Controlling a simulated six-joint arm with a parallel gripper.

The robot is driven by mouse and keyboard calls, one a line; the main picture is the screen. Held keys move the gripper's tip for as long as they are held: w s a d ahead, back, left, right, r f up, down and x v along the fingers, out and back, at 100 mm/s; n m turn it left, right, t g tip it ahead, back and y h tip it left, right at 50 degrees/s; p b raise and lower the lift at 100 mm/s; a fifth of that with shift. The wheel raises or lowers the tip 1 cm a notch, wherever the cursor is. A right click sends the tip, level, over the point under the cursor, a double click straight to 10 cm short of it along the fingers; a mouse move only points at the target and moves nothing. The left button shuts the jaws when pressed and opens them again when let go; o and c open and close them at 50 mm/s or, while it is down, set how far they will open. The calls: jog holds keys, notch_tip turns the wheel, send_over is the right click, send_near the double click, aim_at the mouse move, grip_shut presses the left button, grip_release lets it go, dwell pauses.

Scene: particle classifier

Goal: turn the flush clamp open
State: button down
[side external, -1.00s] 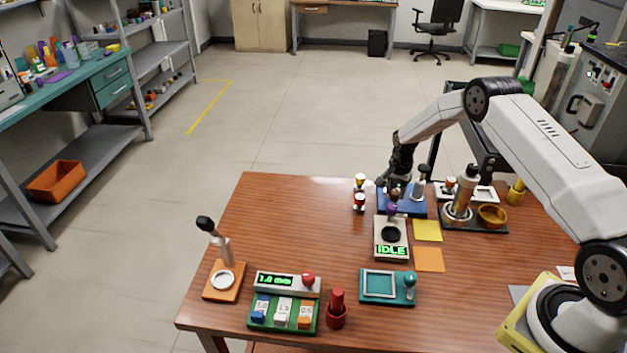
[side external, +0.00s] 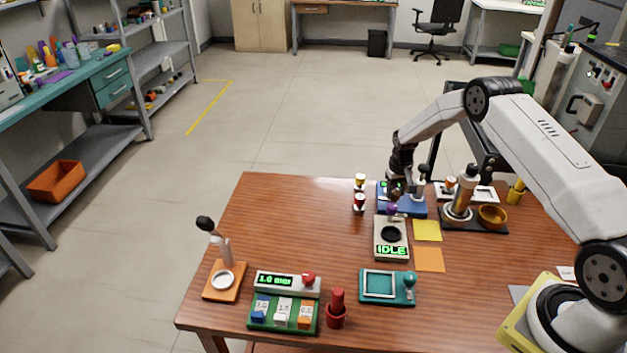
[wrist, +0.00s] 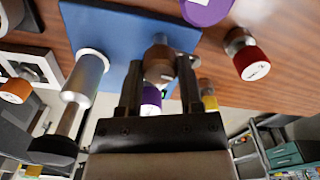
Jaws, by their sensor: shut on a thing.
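My gripper (wrist: 158,75) shows in the wrist view with one finger on each side of a brown knob (wrist: 158,62), which I take to be the flush clamp. It is shut on this knob. The knob stands on a blue base (wrist: 105,38). In the side external view my gripper (side external: 396,181) is low over the blue base (side external: 415,208) at the table's far side, and it hides most of the knob there. I cannot tell the knob's turn angle.
A silver cylinder (wrist: 88,75) stands beside the knob. A red-capped vial (side external: 359,202) stands left of the base. A grey unit reading IDLE (side external: 391,251) is in front. The table's left middle is clear.

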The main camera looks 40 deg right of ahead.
aim_at(395, 192)
jog(key=shift+n, duration=0.6)
jog(key=shift+c, duration=1.2)
grip_release()
jog(key=shift+r, duration=0.1)
jog(key=shift+r, duration=3.85)
